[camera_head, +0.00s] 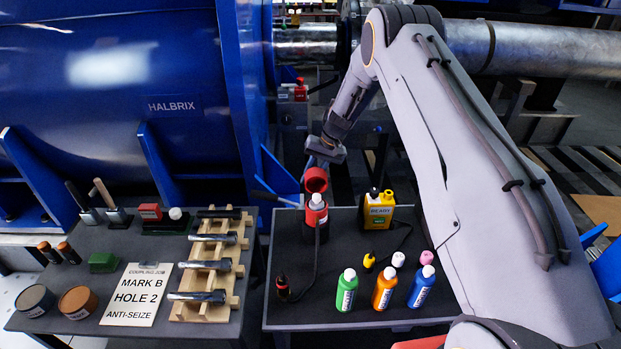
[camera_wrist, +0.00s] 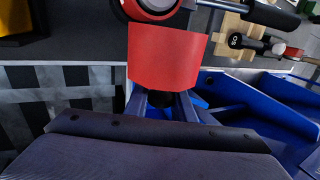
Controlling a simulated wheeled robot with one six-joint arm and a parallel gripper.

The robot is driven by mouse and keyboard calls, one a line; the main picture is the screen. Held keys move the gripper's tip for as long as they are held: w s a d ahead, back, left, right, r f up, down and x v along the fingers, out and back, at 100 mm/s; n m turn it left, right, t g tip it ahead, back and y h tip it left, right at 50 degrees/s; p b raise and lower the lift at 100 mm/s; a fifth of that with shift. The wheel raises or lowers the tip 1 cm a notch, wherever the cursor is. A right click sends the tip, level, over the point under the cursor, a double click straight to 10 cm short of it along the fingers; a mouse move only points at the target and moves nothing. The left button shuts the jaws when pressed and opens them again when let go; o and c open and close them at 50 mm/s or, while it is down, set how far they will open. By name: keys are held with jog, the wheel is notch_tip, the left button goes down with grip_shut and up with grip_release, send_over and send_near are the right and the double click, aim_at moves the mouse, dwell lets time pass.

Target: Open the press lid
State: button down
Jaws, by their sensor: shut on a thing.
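The red press lid (camera_head: 316,180) is at the middle of the head view, tilted up above the press body, its round hollow face toward the camera. In the wrist view the lid (camera_wrist: 165,55) fills the upper middle as a red curved wall. My gripper (camera_wrist: 165,105) is shut on the lid's near edge. In the head view my wrist is just above and behind the lid, and the fingertips are mostly hidden.
A yellow unit (camera_head: 379,209) stands right of the press. Green (camera_head: 347,290), orange (camera_head: 384,288) and blue (camera_head: 422,287) bottles stand in front. A wooden rack (camera_head: 205,306) of bolts lies on the left table. The large blue Halbrix machine (camera_head: 110,90) stands behind.

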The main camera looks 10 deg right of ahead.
jog(key=c, duration=1.5)
grip_release()
jog(key=shift+c, duration=0.2)
jog(key=b+v, duration=0.2)
jog(key=v, duration=0.5)
jog(key=shift+r, duration=0.4)
jog(key=shift+d, duration=0.1)
jog(key=w+p+v, duration=0.1)
jog(key=p+v, duration=0.2)
jog(key=v, duration=0.5)
jog(key=shift+w+d+r, duration=0.15)
jog(key=shift+w+r, duration=0.2)
jog(key=shift+w, duration=0.05)
